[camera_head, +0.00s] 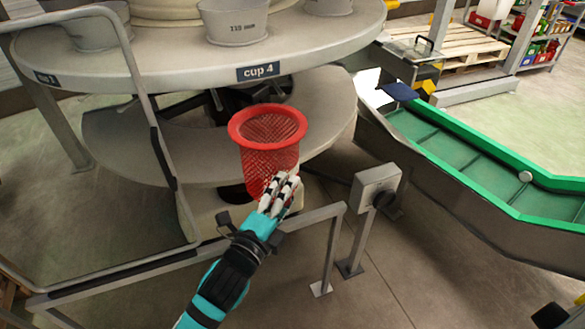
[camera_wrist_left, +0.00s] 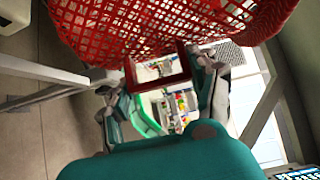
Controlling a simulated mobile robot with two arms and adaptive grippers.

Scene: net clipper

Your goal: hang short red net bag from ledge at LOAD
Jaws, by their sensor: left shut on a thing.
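The short red net bag (camera_head: 266,152) has a solid red ring at its top and hangs mesh down, below the round table's edge in the head view. My left gripper (camera_head: 280,187) is shut on the lower part of the bag. In the left wrist view the red mesh (camera_wrist_left: 150,28) fills the top, and a small red square frame (camera_wrist_left: 157,72) shows between the fingers of my left gripper (camera_wrist_left: 160,88). The ring looks near the table's underside; I cannot tell whether it touches anything. No label reading LOAD is visible. My right gripper is not in view.
A round grey table (camera_head: 180,58) with a "cup 4" label and a "115 mm" cup (camera_head: 234,22) stands above a lower curved shelf (camera_head: 120,150). A grey rail (camera_head: 130,268) and a post box (camera_head: 376,186) stand close by. A green conveyor (camera_head: 450,170) runs at right.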

